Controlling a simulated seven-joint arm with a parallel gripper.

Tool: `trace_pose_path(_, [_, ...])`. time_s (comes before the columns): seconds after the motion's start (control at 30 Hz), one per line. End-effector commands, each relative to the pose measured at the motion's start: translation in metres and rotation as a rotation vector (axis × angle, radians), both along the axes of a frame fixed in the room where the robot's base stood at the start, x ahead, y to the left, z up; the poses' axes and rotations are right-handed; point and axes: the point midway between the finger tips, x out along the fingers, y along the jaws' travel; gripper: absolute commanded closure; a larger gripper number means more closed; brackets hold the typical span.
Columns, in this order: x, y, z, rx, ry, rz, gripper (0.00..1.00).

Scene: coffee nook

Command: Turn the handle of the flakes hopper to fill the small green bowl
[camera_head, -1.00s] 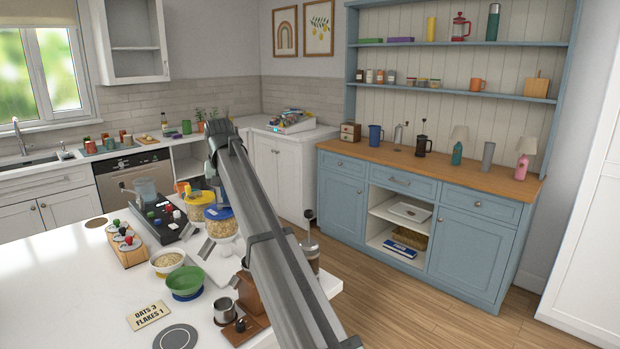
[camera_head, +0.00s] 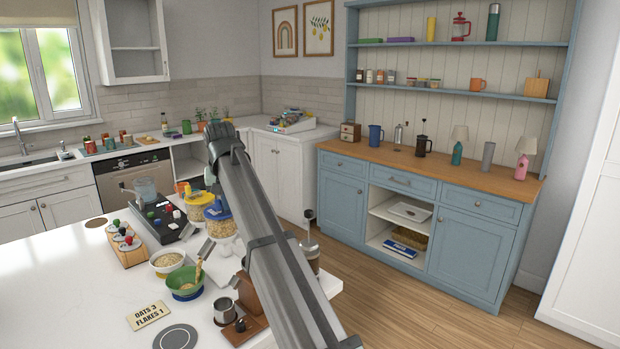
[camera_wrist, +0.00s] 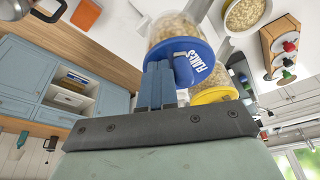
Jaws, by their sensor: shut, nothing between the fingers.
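The flakes hopper (camera_head: 221,226) is a clear container with a blue lid, standing beside a yellow-lidded one on the counter. Its lid, lettered "FLAKES", shows upside down in the wrist view (camera_wrist: 203,62). My gripper (camera_wrist: 158,70) is shut and empty, with its blue fingers at the lid's edge; I cannot tell if they touch it. The small green bowl (camera_head: 179,276) stands on a blue base in front of the hoppers.
A yellow-lidded hopper (camera_head: 199,200) stands close by. A white bowl of oats (camera_head: 167,258) is beside the green bowl. A sign (camera_head: 149,314) reads "OATS 3 FLAKES 1". A metal cup (camera_head: 224,310) on a wooden stand is to the right. The counter's left front is clear.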

Motion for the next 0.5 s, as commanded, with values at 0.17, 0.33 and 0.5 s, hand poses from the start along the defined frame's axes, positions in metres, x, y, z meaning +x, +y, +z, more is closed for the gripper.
trace_pose_path(0.17, [-0.009, 0.009, 0.0, 0.0, 0.0, 0.002, 1.0])
trace_pose_path(0.33, [-0.011, 0.013, 0.0, 0.0, 0.0, 0.002, 1.0])
trace_pose_path(0.5, [-0.014, 0.022, 0.0, 0.001, 0.0, 0.001, 1.0])
